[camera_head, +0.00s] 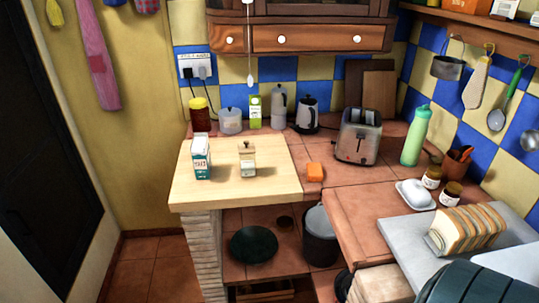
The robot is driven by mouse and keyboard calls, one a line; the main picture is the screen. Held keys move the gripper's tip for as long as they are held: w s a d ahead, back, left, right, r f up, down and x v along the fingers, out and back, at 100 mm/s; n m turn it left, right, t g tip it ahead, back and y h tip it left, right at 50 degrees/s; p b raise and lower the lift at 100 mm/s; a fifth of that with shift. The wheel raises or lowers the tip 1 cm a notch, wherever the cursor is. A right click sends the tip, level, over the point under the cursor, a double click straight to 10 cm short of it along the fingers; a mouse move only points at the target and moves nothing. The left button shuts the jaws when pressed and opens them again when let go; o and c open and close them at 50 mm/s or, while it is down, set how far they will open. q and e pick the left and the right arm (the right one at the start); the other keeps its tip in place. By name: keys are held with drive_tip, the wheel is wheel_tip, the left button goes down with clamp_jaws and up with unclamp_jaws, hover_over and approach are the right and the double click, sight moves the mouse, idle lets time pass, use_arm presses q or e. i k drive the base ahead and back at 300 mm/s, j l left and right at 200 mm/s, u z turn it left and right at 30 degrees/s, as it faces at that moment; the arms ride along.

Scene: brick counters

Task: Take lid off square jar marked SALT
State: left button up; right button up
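A small square jar (248,162) with a light body and a brownish top stands upright on the pale wooden board (270,185) of the near counter. Its top appears to be in place. Any lettering on it is too small to read. A white and teal carton (202,158) with dark lettering stands to its left on the same board; I cannot make out the word for certain. Neither of my grippers is in view, and nothing is touching the jar.
An orange sponge (315,172) lies right of the board. A toaster (358,137), a green bottle (416,136) and a kettle (307,115) stand behind and to the right. Sliced bread (467,230) is at lower right. The board's front and right parts are clear. A wooden cabinet (320,36) hangs above.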

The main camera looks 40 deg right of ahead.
sight(246, 148)
drive_tip(key=i+z, duration=0.35)
drive_tip(key=i+j+z, duration=0.15)
drive_tip(key=i+z, duration=0.2)
drive_tip(key=i+j+z, duration=0.2)
drive_tip(key=i+z, duration=0.2)
